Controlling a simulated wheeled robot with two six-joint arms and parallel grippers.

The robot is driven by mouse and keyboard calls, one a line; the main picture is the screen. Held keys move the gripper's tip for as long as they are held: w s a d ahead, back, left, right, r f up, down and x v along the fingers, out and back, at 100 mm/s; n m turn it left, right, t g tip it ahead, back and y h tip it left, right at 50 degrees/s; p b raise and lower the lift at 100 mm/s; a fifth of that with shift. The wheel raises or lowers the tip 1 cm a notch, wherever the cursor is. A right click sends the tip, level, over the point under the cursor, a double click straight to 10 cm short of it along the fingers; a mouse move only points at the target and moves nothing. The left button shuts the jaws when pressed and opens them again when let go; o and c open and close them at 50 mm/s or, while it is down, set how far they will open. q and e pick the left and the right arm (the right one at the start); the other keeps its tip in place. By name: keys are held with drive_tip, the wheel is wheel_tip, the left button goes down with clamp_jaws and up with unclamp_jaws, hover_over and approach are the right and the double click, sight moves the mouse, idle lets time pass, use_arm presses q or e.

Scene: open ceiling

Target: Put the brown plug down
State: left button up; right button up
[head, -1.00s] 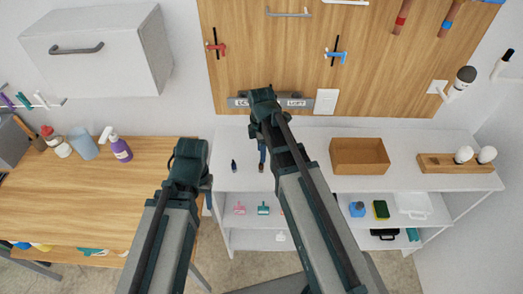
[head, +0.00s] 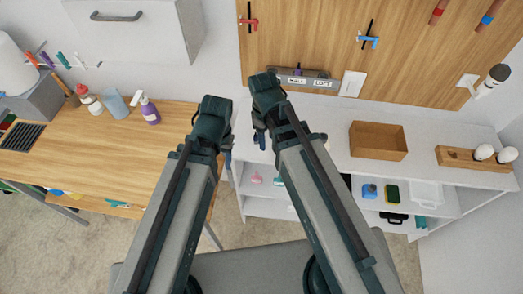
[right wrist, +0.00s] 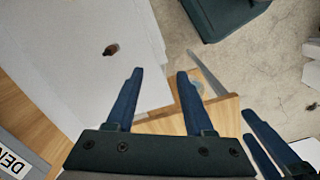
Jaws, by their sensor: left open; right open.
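The brown plug (right wrist: 111,48) lies on a white surface in the right wrist view, small and dark brown. It is apart from the fingers, beyond and to the left of them. My right gripper (right wrist: 154,72) is open with nothing between its blue fingers. In the head view my right gripper (head: 261,141) is over the left end of the white shelf top, and the plug cannot be made out there. My left gripper (head: 228,158) is just left of it, its fingers pointing down, open. Its blue fingers also show at the lower right of the right wrist view.
The white shelf unit (head: 335,150) carries an open brown box (head: 378,140) and a wooden holder (head: 472,159) with white bulbs. A wooden table (head: 100,150) stands left, with bottles at its back edge. A labelled strip (head: 305,79) is on the wooden wall panel.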

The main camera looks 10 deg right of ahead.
drive_tip(key=s+a+m, duration=0.3)
drive_tip(key=s+m, duration=0.3)
drive_tip(key=shift+s+a, duration=0.15)
drive_tip(key=shift+a, duration=0.05)
wheel_tip(320, 180, down, 10)
drive_tip(key=b, duration=0.9)
drive_tip(key=shift+r+b, duration=0.25)
drive_tip(key=shift+b, duration=0.05)
drive_tip(key=shift+d, duration=0.15)
